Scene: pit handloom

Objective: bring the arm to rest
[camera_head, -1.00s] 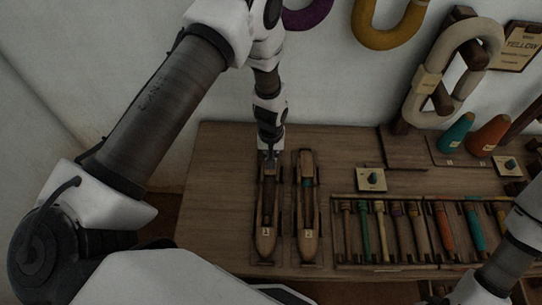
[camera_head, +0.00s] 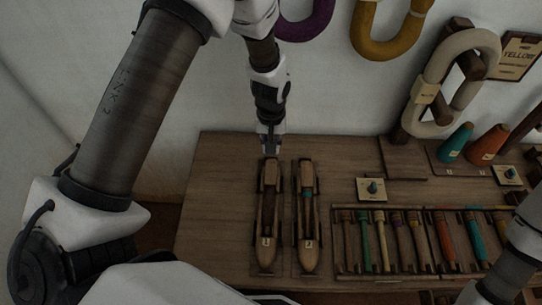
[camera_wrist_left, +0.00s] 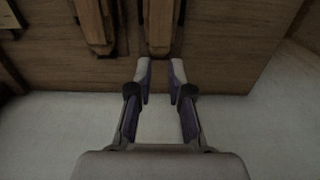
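My left gripper (camera_head: 271,146) hangs from the left arm over the back edge of the wooden table, just behind the left shuttle (camera_head: 266,225). In the left wrist view its two fingers (camera_wrist_left: 160,78) are apart with nothing between them. The left shuttle's end shows ahead of the fingers in that view (camera_wrist_left: 160,25), apart from them. A second shuttle (camera_head: 307,222) lies beside it on the right. My right arm shows at the lower right of the head view; its gripper is not visible.
The wooden table (camera_head: 222,215) is bare at its left. A rack of several coloured bobbins (camera_head: 405,268) lies to the right. Behind are a small knob plate (camera_head: 372,188), a teal cone (camera_head: 455,143), an orange cone (camera_head: 488,145) and a stand with a pale yarn hank (camera_head: 432,108).

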